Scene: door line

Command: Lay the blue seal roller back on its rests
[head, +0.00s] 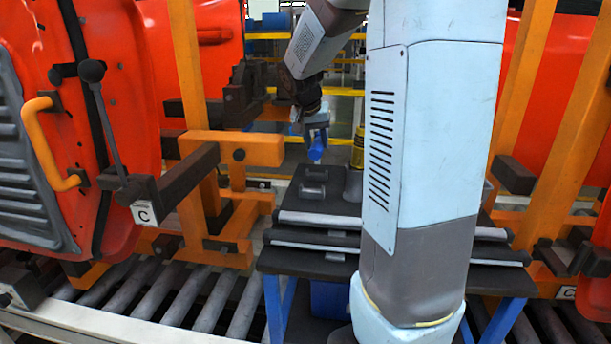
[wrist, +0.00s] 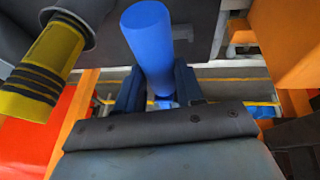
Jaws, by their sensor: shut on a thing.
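The blue seal roller (wrist: 151,45) is held between the two dark fingers of my gripper (wrist: 157,88) in the wrist view. My gripper is shut on it. In the head view the blue roller (head: 318,146) hangs from my gripper (head: 316,122) above the dark-topped cart, clear of its surface. Small grey rests (head: 313,182) stand on the cart top below the roller. Part of the cart is hidden behind my own arm column.
The cart (head: 290,258) has a black top, grey bars along its edge and blue legs. A yellow-and-black object (head: 358,150) stands beside the roller; it also shows in the wrist view (wrist: 45,65). Orange frames with red doors (head: 120,110) flank the cart.

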